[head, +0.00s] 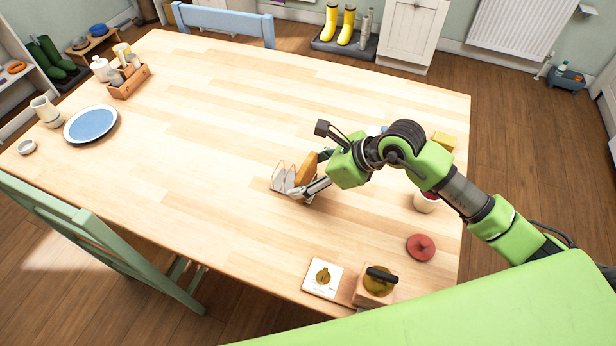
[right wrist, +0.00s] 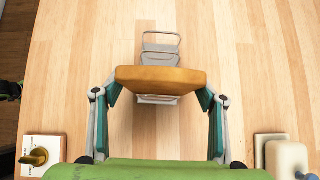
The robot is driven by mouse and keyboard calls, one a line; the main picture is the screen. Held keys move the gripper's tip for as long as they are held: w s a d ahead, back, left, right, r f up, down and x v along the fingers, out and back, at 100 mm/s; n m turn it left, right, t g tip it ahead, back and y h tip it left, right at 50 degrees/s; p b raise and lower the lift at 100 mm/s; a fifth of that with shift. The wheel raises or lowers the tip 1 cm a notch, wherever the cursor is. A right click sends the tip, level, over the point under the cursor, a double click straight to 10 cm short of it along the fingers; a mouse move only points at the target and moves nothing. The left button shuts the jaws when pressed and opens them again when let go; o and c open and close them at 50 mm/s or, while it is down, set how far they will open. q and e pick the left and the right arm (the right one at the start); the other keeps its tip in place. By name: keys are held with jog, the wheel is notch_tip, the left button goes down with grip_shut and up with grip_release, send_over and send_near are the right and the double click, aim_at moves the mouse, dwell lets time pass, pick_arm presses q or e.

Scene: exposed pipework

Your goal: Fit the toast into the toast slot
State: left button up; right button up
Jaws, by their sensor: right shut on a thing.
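The brown toast (head: 306,168) is held in my right gripper (head: 309,188), whose fingers grip its two side edges; this also shows in the right wrist view, with the toast (right wrist: 160,80) between the fingertips (right wrist: 160,92). The metal toast rack (head: 281,180) with its wire dividers stands on the table, directly by the toast. In the right wrist view the rack (right wrist: 161,47) sticks out beyond and below the toast. The toast hides part of the rack, so I cannot tell whether its lower edge is inside a slot. My left gripper is not in view.
The wooden table (head: 220,110) is mostly clear. Near its front edge are a white plate with a brass knob (head: 323,277), a wooden block with a knob (head: 376,284) and a red lid (head: 421,246). A blue plate (head: 91,123) and a wooden caddy (head: 128,82) stand far left.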

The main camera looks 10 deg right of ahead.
jog(key=o, duration=0.7)
jog(key=shift+r, duration=0.1)
jog(key=shift+p+v, duration=2.25)
jog(key=shift+v, duration=3.8)
